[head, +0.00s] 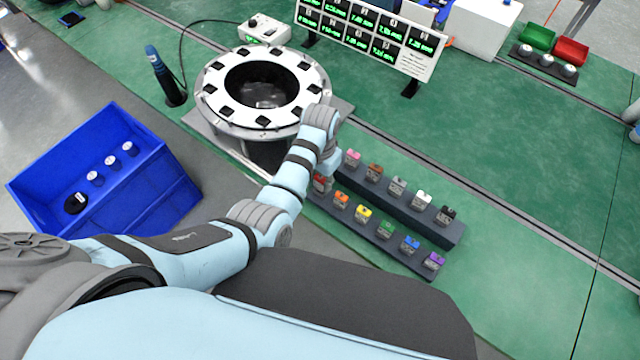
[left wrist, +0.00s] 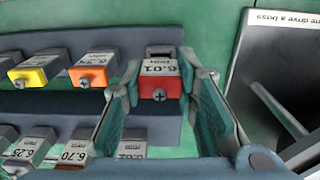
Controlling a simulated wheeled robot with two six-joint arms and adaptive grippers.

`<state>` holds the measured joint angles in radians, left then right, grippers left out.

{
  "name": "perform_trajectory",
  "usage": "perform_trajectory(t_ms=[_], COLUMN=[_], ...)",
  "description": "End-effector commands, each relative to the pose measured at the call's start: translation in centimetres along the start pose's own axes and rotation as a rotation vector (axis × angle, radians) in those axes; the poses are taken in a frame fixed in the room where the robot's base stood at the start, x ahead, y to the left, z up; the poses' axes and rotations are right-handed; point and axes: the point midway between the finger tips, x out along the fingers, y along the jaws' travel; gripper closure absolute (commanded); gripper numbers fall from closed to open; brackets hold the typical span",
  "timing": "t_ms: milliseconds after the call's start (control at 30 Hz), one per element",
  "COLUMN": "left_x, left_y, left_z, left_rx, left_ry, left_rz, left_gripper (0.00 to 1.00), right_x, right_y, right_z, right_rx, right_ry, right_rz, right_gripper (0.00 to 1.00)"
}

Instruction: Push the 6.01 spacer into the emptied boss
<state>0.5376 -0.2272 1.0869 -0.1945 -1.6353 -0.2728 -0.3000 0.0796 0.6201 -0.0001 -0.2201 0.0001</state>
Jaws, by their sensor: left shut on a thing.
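The 6.01 spacer (left wrist: 160,68) is a grey block with a red front and a white label in the left wrist view. It is at the end of a dark rack row, and its red part shows in the head view (head: 320,183). My left gripper (left wrist: 167,84) has one finger on each side of it and is shut on it. In the head view the left gripper (head: 329,165) is partly hidden by my wrist. The white ring (head: 212,99) with several dark square bosses stands behind and left. I cannot tell which boss is empty. My right gripper is out of view.
Two dark rack rows (head: 455,232) hold several colour-tagged spacers close by. A blue bin (head: 165,190) with several small parts stands left. A dark blue upright tool (head: 160,70) stands left of the ring. A display board (head: 370,32) stands behind.

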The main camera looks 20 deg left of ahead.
Motion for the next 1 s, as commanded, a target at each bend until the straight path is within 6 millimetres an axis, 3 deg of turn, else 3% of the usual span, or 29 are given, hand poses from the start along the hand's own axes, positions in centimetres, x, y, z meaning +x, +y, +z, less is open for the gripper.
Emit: perform_trajectory(t_ms=[1000], left_x=[-4.0], left_y=[0.0], left_z=[0.0], left_rx=[0.000], left_ry=[0.000], left_rz=[-0.001], left_gripper=[1.00], right_x=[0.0], right_y=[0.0], right_z=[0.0], right_rx=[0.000], right_ry=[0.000], right_rz=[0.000], right_gripper=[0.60])
